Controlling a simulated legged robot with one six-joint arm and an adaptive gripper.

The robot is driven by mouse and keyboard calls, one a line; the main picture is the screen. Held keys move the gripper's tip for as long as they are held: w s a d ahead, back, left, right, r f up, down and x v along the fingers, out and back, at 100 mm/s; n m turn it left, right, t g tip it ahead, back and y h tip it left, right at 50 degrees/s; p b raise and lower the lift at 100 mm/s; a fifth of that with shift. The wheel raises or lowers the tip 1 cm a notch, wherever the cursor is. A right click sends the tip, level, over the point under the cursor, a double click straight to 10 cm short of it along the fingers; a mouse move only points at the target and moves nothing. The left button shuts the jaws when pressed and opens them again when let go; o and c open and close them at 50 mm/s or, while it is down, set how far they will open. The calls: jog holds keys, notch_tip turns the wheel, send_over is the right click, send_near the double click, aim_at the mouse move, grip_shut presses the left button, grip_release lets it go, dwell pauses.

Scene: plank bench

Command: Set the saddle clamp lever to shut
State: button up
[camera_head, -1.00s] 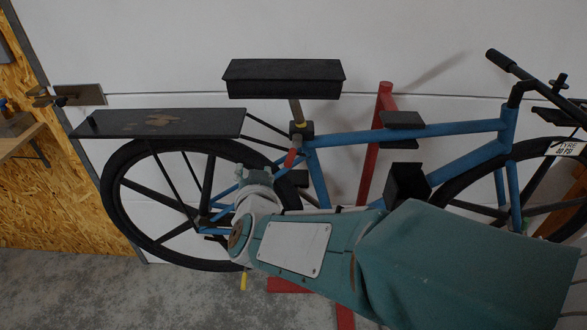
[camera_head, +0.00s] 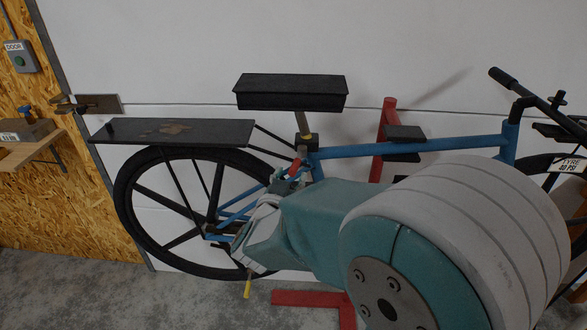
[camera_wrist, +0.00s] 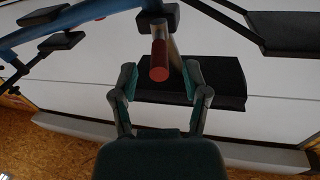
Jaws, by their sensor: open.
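The saddle clamp lever (camera_head: 294,169) is a short red handle at the dark clamp (camera_head: 306,142) under the black saddle (camera_head: 292,92). In the wrist view, the red end of the lever (camera_wrist: 159,67) points towards the camera, in front of the seat post. My gripper (camera_wrist: 159,76) is open, with one finger on each side of the lever end in that view. Gaps show on both sides, and I cannot tell how deep the lever lies between the fingers. In the head view my arm hides most of the gripper, just below the lever.
The blue bicycle frame (camera_head: 420,146) stands against a white wall. A black rear rack (camera_head: 220,131) and rear wheel (camera_head: 124,205) are left of the lever. A red stand (camera_head: 386,120) rises behind the frame. A wooden shelf (camera_head: 30,150) is at far left.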

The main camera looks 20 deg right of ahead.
aim_at(294, 169)
jog(key=shift+x, duration=1.5)
